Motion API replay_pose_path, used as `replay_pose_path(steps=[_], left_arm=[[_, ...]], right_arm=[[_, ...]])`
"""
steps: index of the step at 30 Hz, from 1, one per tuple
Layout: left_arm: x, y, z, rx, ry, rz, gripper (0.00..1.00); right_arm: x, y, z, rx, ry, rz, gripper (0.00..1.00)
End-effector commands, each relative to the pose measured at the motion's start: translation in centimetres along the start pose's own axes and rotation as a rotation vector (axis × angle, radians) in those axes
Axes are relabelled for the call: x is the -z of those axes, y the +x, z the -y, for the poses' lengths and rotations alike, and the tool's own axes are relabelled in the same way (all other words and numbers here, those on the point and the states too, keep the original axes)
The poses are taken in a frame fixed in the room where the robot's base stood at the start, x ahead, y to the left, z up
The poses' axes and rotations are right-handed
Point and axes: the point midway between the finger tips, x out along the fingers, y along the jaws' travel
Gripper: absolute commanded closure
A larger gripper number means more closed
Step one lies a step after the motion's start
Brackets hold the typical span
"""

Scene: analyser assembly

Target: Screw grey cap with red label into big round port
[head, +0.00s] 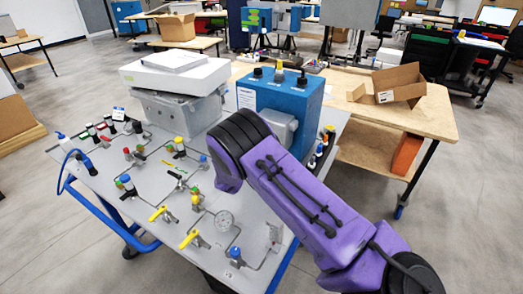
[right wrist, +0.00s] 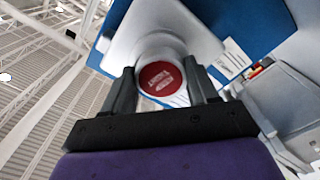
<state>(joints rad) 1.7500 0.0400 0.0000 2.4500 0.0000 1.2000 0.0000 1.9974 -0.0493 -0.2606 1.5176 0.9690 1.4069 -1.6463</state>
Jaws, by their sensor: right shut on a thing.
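The grey cap with its red label (right wrist: 162,78) shows in the right wrist view, its label facing the camera. My right gripper (right wrist: 162,88) has one finger on each side of the cap and is shut on it. Behind the cap is a light grey housing (right wrist: 150,32) on a blue box. The cap overlaps the housing in this view, and I cannot tell how far it is seated. The big round port is hidden behind the cap. In the head view, my purple right arm covers the gripper and cap. My left gripper is not in view.
A grey case (head: 180,105) stands left of the box. A wooden table (head: 430,115) with an open cardboard box (head: 398,84) is behind right.

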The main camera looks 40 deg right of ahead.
Motion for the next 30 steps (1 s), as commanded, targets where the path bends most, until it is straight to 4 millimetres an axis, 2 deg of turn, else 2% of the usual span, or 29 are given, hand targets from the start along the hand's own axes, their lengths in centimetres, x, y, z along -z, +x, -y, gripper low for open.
replay_pose_path(steps=[1,6,12,18,23,29,30], left_arm=[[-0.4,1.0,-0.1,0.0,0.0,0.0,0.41],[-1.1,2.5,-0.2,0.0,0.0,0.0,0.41],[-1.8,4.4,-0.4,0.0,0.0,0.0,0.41],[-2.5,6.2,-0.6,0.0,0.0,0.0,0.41],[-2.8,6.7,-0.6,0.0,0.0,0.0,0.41],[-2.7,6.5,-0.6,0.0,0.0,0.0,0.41],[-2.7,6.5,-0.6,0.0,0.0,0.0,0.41]], right_arm=[[-0.2,0.1,0.3,-0.002,0.118,0.0,0.76],[-0.1,0.1,0.4,-0.001,0.516,-0.001,0.76],[-0.1,0.1,0.5,0.0,0.907,-0.002,0.76],[-0.1,0.1,0.5,0.0,1.227,-0.003,0.76],[0.2,0.1,0.3,0.001,1.363,-0.002,0.76],[0.3,0.1,0.2,0.001,1.371,-0.002,0.76],[0.3,0.1,0.2,0.001,1.37,-0.002,0.39]])
